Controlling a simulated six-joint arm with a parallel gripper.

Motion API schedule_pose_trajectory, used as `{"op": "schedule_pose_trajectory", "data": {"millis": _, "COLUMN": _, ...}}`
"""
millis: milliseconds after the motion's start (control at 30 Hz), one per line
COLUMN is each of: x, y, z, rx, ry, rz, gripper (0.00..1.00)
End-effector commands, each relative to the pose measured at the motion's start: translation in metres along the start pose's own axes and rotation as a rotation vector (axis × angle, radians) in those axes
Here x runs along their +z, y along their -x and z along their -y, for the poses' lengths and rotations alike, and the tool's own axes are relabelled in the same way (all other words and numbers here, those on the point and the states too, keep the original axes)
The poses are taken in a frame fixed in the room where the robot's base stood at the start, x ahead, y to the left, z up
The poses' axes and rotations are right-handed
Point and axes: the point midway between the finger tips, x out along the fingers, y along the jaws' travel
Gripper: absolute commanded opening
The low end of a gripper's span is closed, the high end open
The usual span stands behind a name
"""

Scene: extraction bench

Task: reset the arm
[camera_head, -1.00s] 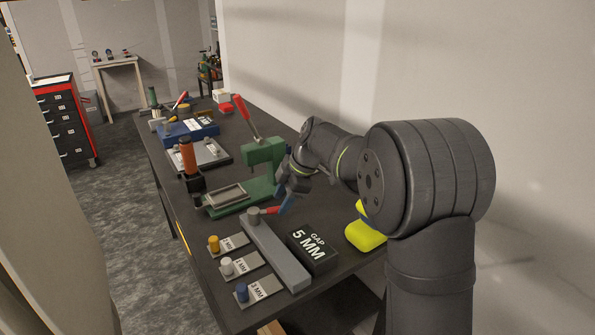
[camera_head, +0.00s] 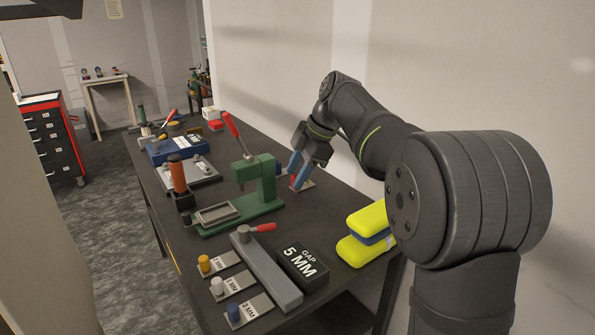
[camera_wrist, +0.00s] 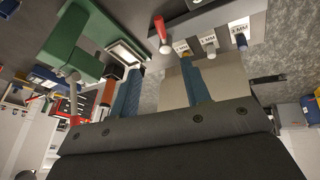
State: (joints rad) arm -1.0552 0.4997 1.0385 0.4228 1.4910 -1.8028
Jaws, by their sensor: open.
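My gripper (camera_head: 299,171) has two blue fingers, apart and with nothing seen between them. In the head view it is just right of the green press (camera_head: 262,183), angled downward over the back part of the bench (camera_head: 335,200). In the wrist view the fingers of my gripper (camera_wrist: 162,90) are spread, with the green press (camera_wrist: 75,45) at upper left.
A grey bar (camera_head: 268,272) with a red-handled clamp, a black "GAP 5 MM" block (camera_head: 302,268) and several labelled gauge plates (camera_head: 235,284) lie at the front. Yellow-and-blue pads (camera_head: 362,236) sit at the right edge. A wall (camera_head: 300,60) runs behind the bench.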

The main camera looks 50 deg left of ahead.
Motion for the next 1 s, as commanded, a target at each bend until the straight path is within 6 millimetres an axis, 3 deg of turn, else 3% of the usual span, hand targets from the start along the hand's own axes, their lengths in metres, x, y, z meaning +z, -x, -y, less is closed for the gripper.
{"op": "schedule_pose_trajectory", "data": {"millis": 567, "x": 0.000, "y": -0.006, "z": 0.000, "rx": -0.001, "ry": 0.000, "rz": 0.000, "gripper": 0.43}}
{"op": "schedule_pose_trajectory", "data": {"millis": 767, "x": -0.001, "y": -0.036, "z": 0.001, "rx": -0.004, "ry": -0.001, "rz": -0.001, "gripper": 0.43}}
{"op": "schedule_pose_trajectory", "data": {"millis": 1000, "x": -0.001, "y": -0.084, "z": 0.001, "rx": -0.005, "ry": -0.001, "rz": -0.001, "gripper": 0.43}}
